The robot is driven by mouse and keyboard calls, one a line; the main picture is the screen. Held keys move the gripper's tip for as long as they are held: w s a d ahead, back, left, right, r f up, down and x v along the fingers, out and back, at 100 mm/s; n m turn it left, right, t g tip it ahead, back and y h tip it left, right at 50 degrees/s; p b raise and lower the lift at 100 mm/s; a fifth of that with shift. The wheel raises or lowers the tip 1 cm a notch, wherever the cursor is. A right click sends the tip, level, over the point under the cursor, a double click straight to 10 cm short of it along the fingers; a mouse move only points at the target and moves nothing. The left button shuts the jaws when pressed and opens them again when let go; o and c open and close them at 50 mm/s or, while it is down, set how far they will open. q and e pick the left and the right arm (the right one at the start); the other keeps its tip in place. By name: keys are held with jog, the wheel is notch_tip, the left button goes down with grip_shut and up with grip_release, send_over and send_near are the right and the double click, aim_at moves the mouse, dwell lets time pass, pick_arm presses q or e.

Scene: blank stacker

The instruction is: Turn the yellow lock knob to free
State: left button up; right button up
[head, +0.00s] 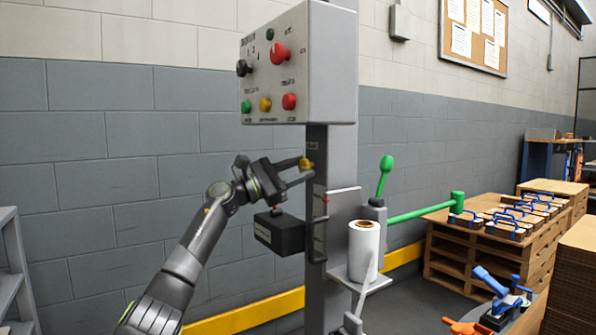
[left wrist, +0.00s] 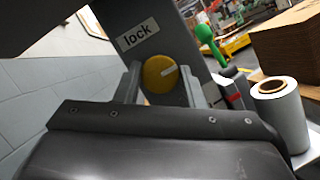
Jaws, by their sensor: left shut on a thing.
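The yellow lock knob (head: 307,164) sits on the grey post below the control box. In the left wrist view the knob (left wrist: 156,80) is round, with a pale pointer line toward the right and slightly up. A white plate reading "lock" (left wrist: 138,34) is above it. My left gripper (head: 304,170) reaches in from the left with its fingers at the knob. In the left wrist view one finger is on each side of the knob, and the gripper is shut on it. My right gripper is not in view.
The control box (head: 318,104) with buttons is above my gripper. A black box (head: 280,234) is just below it. Right of the post are a white roll (head: 363,250), a green-knobbed lever (head: 385,172) and a green bar (head: 422,211). Pallets (head: 460,250) stand farther right.

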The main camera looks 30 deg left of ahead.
pick_arm(q)
jog(key=o, duration=1)
